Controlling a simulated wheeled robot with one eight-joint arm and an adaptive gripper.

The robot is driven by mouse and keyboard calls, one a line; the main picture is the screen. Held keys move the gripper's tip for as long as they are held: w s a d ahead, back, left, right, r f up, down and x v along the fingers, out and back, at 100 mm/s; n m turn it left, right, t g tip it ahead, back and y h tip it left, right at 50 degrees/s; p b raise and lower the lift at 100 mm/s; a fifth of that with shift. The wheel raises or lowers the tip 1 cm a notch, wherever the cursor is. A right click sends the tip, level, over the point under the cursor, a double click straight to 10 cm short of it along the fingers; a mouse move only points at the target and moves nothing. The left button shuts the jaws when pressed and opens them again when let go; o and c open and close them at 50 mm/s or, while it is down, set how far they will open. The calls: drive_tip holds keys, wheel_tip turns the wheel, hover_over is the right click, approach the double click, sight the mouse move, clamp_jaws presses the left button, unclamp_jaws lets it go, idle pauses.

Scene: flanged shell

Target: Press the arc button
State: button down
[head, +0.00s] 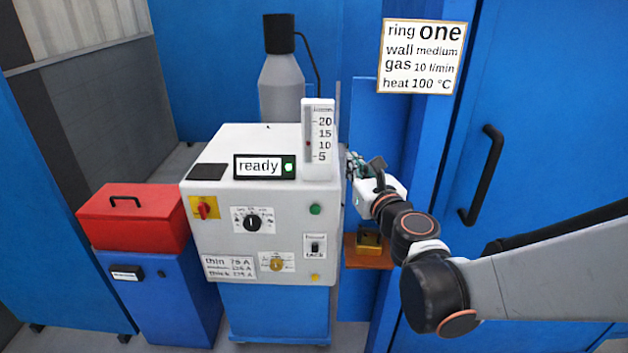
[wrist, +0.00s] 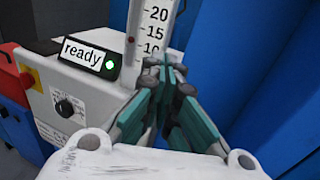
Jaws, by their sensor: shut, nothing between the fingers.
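A white welding machine (head: 230,220) stands on a blue base in the head view. Its front has a green round button (head: 315,209) at upper right and a small yellow button (head: 315,276) at lower right. No readable label tells me which one is the arc button. My gripper (head: 357,165) is to the right of the machine, near its upper right edge, apart from both buttons. In the wrist view my gripper (wrist: 167,66) is shut and empty, its fingers in front of the gauge. Both buttons are out of sight or hidden there.
The display (head: 264,166) reads "ready" with a green light. A gauge (head: 319,135), black knob (head: 252,223), yellow knob (head: 277,263), rocker switch (head: 315,246) and red switch (head: 204,208) are on the machine. A wooden shelf (head: 366,258) and blue door (head: 540,150) are right.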

sight(315, 210)
drive_tip(key=s+a+f+n+g+y, duration=0.1)
drive_tip(key=a+f+n+g, duration=0.2)
drive_tip(key=f+n, duration=0.6)
drive_tip(key=s+a+f+n+g+y+b, duration=0.1)
drive_tip(key=a+f+n+g, duration=0.3)
drive_tip(key=f+n, duration=0.5)
wheel_tip(315, 210, down, 3)
drive_tip(key=shift+a+n+y, duration=0.4)
drive_tip(key=shift+a+y, duration=0.1)
drive_tip(key=shift+a, duration=0.6)
drive_tip(key=shift+w, duration=0.1)
drive_tip(key=shift+w+d+p, duration=0.15)
drive_tip(key=shift+w+p, duration=0.45)
drive_tip(key=shift+w, duration=3.7)
drive_tip(key=shift+w, duration=0.15)
drive_tip(key=shift+w, duration=0.25)
